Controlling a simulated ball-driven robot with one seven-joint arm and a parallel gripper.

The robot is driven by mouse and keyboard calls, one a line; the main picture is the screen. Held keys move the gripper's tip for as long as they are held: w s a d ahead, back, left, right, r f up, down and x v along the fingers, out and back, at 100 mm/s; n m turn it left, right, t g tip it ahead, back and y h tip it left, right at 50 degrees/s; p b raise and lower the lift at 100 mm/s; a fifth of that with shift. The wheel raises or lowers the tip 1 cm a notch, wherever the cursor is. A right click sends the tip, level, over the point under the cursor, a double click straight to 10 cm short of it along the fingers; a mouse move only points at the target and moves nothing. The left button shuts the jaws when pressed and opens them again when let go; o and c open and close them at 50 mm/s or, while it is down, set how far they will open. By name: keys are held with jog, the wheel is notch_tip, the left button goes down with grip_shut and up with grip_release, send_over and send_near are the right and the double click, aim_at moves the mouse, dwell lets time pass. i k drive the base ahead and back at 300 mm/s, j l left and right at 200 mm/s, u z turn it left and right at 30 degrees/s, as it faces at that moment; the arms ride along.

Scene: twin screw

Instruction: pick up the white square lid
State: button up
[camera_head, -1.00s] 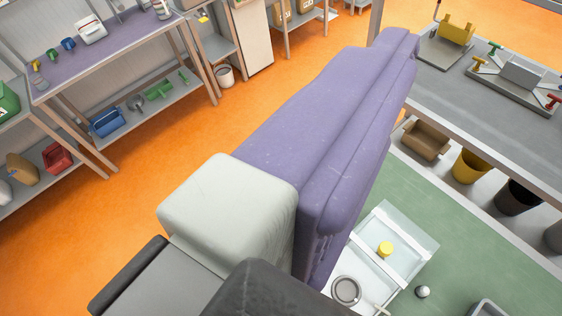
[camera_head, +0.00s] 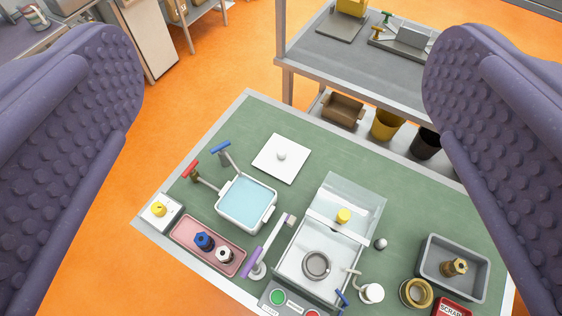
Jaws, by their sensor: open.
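The white square lid (camera_head: 282,157) lies flat on the green table top (camera_head: 330,160), near its far left part, with a small round white knob at its middle. My gripper (camera_head: 284,110) is open, with one purple studded finger at each side of the picture. Nothing is between the fingers close up. The lid shows in the gap between them, well beyond and below the fingers. The lid touches no other object that I can see.
A white basin of light blue liquid (camera_head: 246,202) with red and blue taps stands just below the lid. Right of it are a clear-lidded white box (camera_head: 327,245) and a grey bin (camera_head: 454,268). A pink tray (camera_head: 208,246) lies lower left. A grey shelf bench (camera_head: 370,65) stands behind.

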aim_at(282, 158)
jog(key=i+j+z, duration=0.15)
jog(key=j, duration=0.15)
jog(key=i+j+z, duration=0.3)
jog(key=j, duration=0.3)
jog(key=j+z, duration=0.2)
jog(key=i+j, duration=0.05)
jog(key=j, duration=0.05)
